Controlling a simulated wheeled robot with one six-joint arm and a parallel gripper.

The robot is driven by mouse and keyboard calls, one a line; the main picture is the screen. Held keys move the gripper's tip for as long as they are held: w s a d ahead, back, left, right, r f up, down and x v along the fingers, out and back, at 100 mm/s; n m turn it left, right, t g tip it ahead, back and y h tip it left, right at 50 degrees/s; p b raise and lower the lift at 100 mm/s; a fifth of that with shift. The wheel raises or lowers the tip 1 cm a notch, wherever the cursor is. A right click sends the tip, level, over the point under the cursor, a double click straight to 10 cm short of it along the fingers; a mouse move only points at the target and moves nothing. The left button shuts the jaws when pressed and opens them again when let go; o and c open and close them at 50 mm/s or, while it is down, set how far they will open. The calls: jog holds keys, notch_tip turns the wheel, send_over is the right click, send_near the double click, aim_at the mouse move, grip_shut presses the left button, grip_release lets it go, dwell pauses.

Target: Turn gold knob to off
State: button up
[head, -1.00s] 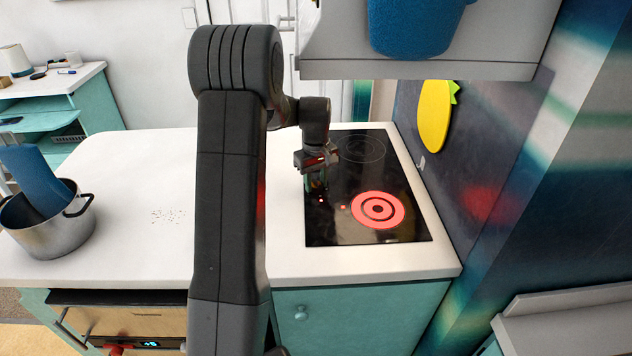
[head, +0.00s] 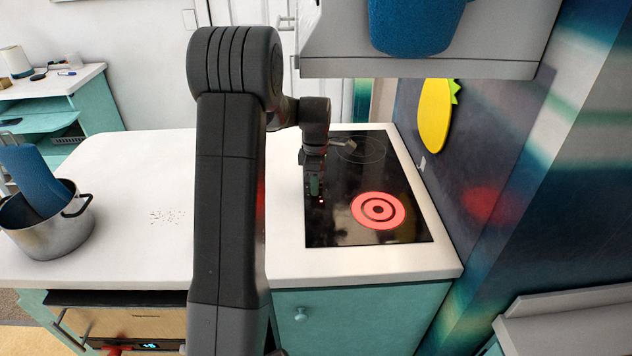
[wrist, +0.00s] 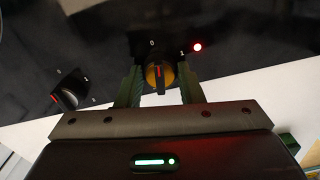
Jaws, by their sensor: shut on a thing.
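The gold knob (wrist: 152,78) sits on the black hob in the wrist view, with a dark grip bar and a red mark. The mark points up the picture, close to the printed 0; the printed 1 lies to its right. My gripper (wrist: 160,74) is shut on the knob, one finger on each side. In the head view my gripper (head: 314,186) stands over the hob's left edge and hides the knob. The burner (head: 378,210) glows red on the hob (head: 340,232).
A second, black knob (wrist: 70,92) is left of my gripper in the wrist view. A pot (head: 52,232) with a blue thing in it stands on the white counter (head: 130,170) at left. A grey hood (head: 340,58) with a blue container hangs above the hob.

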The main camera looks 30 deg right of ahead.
jog(key=shift+r+n, duration=0.1)
jog(key=shift+n, duration=1)
jog(key=o, duration=1)
notch_tip(320, 180, up, 14)
jog(key=b, duration=0.1)
notch_tip(320, 180, down, 14)
jog(key=shift+f+p, duration=0.1)
jog(key=shift+p, duration=0.35)
